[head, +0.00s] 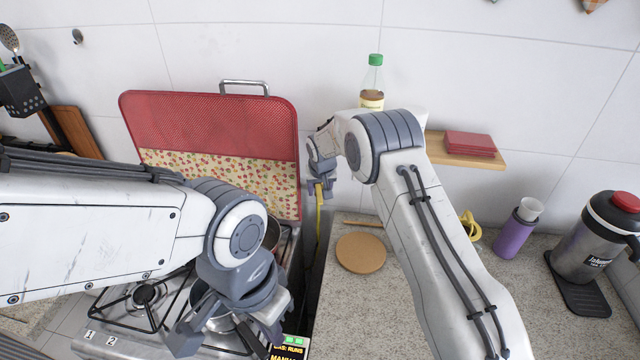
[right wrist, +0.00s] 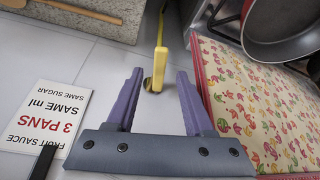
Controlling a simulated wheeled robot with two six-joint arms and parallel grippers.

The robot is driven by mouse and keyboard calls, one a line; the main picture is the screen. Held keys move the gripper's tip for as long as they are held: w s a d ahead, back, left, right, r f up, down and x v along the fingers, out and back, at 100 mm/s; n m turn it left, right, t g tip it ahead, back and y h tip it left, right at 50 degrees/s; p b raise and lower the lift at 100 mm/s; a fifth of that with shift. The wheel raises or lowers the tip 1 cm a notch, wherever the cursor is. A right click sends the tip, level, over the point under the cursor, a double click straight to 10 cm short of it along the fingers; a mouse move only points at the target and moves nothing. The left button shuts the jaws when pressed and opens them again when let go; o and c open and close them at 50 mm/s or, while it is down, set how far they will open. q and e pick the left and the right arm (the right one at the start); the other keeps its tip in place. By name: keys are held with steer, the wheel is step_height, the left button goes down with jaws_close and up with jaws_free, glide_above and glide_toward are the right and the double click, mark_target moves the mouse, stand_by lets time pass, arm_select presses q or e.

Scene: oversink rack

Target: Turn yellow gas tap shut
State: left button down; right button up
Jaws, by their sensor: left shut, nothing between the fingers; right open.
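The yellow gas tap handle (right wrist: 155,77) shows in the right wrist view, standing out in front of the tiled wall with a small round metal part beside it. A thin yellow hose (right wrist: 161,30) runs from behind it; the hose also shows in the head view (head: 319,212). My right gripper (right wrist: 159,74) is open, one purple finger on each side of the handle, with visible gaps. In the head view my right gripper (head: 322,186) is at the wall beside the red board and mostly hides the tap. My left gripper (head: 232,328) is shut and empty, low over the stove.
A stove (head: 140,325) with pans stands at the left. A red patterned splash board (head: 210,125) stands behind it, close to my right gripper. A small shelf (head: 480,158) is on the wall. The counter holds a round cork mat (head: 361,253), purple bottle (head: 516,230) and flask (head: 590,245).

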steer(key=b+v, duration=0.3)
steer(key=v, duration=0.5)
